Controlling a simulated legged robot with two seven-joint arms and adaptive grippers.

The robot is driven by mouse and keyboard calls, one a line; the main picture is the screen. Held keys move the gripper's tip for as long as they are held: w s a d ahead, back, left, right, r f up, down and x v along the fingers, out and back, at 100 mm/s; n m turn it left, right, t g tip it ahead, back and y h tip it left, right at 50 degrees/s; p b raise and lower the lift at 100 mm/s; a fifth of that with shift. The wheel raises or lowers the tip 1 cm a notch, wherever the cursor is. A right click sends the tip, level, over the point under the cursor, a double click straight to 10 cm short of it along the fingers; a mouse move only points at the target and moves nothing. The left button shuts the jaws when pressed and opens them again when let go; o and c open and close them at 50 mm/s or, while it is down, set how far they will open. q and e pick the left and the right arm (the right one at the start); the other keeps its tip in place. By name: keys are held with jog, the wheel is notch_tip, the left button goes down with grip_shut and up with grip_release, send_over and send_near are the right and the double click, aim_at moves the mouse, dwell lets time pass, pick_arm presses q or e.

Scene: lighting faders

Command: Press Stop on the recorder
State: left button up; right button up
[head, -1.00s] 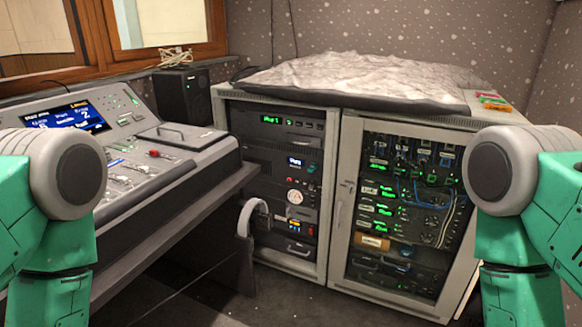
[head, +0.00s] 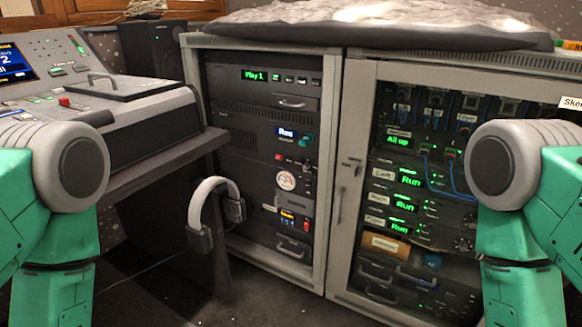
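The open-fronted left rack (head: 331,170) holds several stacked units. One unit has a small blue-white display reading "Rec" (head: 287,132), with a red button (head: 281,157) and teal controls (head: 306,139) near it; this looks like the recorder. Which of its buttons is Stop is too small to read. Above it is a unit with a green display reading "Play 1" (head: 255,75). Below it is a round white dial (head: 286,180). Neither gripper is in view.
A mixing desk (head: 150,105) stands at the left, its edge jutting toward the rack. Headphones (head: 215,205) hang beside the desk. The right rack cabinet (head: 352,110) has a framed door over green-lit units. Dark floor (head: 270,300) is free in front.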

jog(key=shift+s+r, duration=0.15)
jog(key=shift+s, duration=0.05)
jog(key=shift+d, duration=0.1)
